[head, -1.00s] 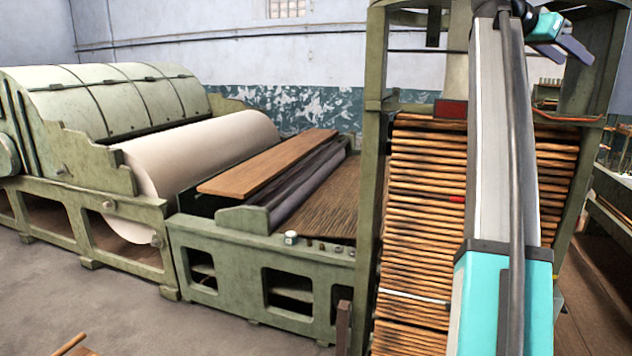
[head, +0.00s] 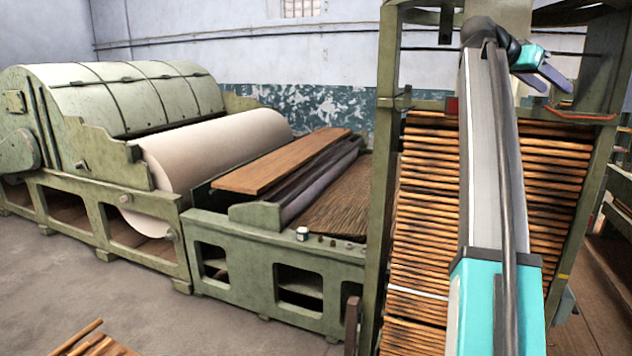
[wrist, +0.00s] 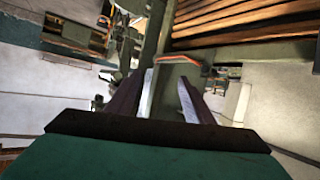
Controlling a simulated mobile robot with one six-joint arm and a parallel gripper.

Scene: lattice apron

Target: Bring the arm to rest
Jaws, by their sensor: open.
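My gripper (head: 546,80) is at the far end of my raised arm, at the upper right of the head view, in front of the upper part of the green machine frame. Its two dark fingers point right and slightly down, and they are apart with nothing between them. In the wrist view my gripper (wrist: 165,92) also shows open and empty, with a green post and an orange-edged bracket beyond the fingers. My arm covers part of the wooden slats behind it.
A lattice of wooden slats (head: 425,215) stands inside the green upright frame (head: 378,200). Left of it are a low green machine with a brown board (head: 280,163) and a large pale roller (head: 215,150). Loose sticks (head: 90,340) lie on the open grey floor.

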